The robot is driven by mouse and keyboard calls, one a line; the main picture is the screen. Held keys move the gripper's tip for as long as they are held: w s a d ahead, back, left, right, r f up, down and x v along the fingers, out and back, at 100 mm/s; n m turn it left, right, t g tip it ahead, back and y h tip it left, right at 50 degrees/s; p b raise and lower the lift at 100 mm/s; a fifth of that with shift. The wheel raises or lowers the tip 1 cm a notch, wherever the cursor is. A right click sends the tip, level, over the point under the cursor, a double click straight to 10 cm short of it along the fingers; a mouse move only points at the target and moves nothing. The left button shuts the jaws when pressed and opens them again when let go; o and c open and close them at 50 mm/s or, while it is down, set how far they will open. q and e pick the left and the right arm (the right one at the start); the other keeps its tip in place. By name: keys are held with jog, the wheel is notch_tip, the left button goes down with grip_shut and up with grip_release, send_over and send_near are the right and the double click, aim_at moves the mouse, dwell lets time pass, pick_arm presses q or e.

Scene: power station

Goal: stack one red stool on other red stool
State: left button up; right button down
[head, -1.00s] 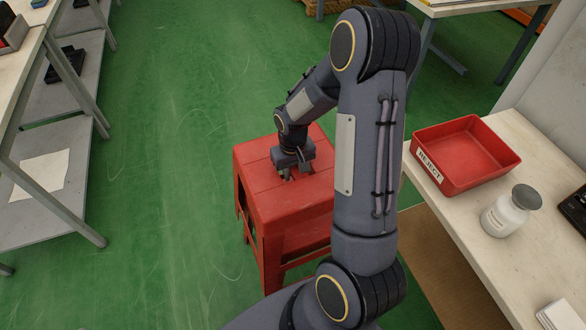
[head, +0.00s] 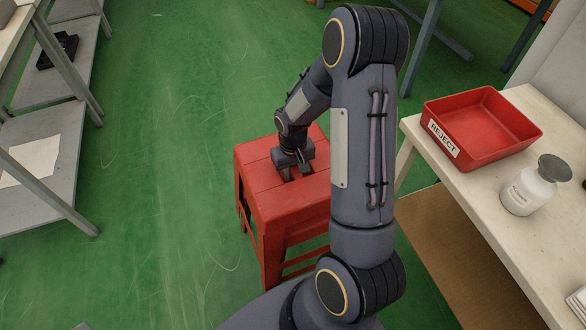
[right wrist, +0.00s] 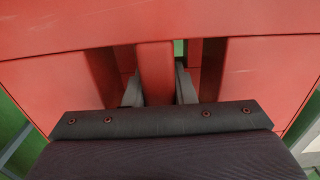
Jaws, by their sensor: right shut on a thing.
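A red stool (head: 262,190) with a square slotted seat is upright below my right arm in the head view. My right gripper (head: 293,175) points down into the middle of the seat. In the right wrist view, its two fingers (right wrist: 159,90) go into the slots on either side of the red centre bar (right wrist: 156,65) and are shut on it. I cannot tell whether the stool's feet touch the floor. My arm hides the seat's right part. Only one red stool shows. My left gripper is out of view.
A pale table (head: 480,215) at the right bears a red REJECT tray (head: 485,130) and a white bottle (head: 527,192). A grey shelf unit (head: 62,178) stands at the left. Green floor (head: 170,130) is clear between the shelf and stool.

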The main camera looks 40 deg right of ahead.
jog(key=shift+f+b, duration=2.7)
jog(key=shift+f, duration=1.05)
jog(key=c, duration=1.2)
grip_release()
jog(key=shift+o, duration=0.4)
jog(key=shift+f, duration=0.1)
notch_tip(320, 180, up, 7)
jog(key=shift+f+p, duration=0.1)
jog(key=shift+p, duration=1)
jog(key=shift+r, duration=0.6)
